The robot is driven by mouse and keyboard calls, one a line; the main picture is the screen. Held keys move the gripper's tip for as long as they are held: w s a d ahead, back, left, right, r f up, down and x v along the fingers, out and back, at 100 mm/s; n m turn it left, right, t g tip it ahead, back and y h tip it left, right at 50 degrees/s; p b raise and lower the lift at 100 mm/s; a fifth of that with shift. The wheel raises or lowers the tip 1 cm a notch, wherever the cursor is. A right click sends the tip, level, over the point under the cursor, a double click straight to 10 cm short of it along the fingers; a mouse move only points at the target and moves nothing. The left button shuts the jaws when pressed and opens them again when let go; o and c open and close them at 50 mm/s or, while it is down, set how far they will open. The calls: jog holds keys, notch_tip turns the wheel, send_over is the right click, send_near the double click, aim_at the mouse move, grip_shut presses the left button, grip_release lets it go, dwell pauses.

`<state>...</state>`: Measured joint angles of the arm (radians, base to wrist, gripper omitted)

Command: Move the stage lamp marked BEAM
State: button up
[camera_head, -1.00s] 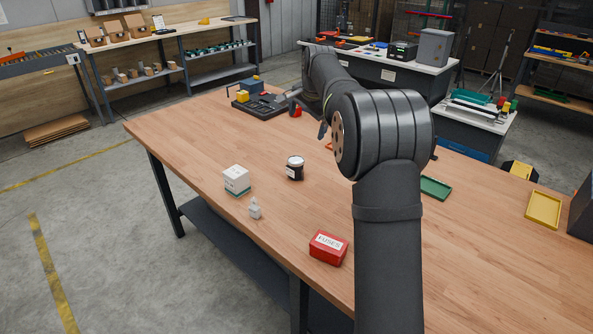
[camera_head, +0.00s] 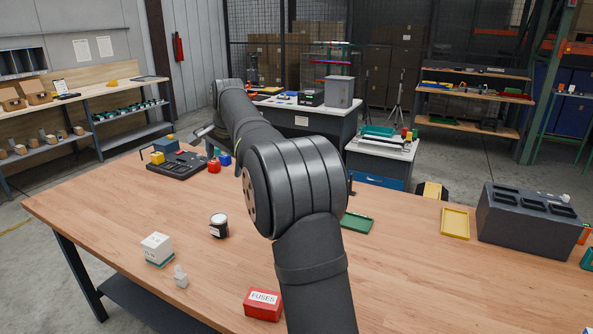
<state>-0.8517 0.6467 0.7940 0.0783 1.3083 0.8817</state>
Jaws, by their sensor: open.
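I cannot pick out a stage lamp marked BEAM in this view; no such marking is readable. My gripper (camera_head: 222,148) is at the far end of my arm, over the back left of the wooden table (camera_head: 400,285). It is small, partly hidden behind my arm, and looks open with nothing seen in it. Near it on the table are a red object (camera_head: 214,166) and a blue object (camera_head: 225,159). A dark tray (camera_head: 182,172) with a yellow block (camera_head: 157,158) and a blue-grey block lies to the left of them.
A white box (camera_head: 157,249), small white bottle (camera_head: 181,278), dark jar (camera_head: 219,226) and red FUSES box (camera_head: 263,304) stand nearer. A green tray (camera_head: 356,223), yellow tray (camera_head: 455,222) and dark slotted case (camera_head: 528,220) lie right. The front right tabletop is clear.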

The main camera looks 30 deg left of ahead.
aim_at(221, 223)
jog(key=w+a+f+n, duration=0.1)
jog(key=a+f+n, duration=0.2)
jog(key=f, duration=0.4)
jog(key=w+a+f+n+t+h, duration=0.1)
jog(key=a+f+n, duration=0.3)
jog(key=f, duration=0.3)
jog(key=shift+a+f, duration=0.25)
jog(key=shift+a, duration=0.55)
jog(key=shift+f+h, duration=0.1)
jog(key=shift+h, duration=0.2)
jog(key=x, duration=1.7)
jog(key=shift+w+a, duration=0.1)
jog(key=shift+w, duration=0.15)
jog(key=c, duration=1.2)
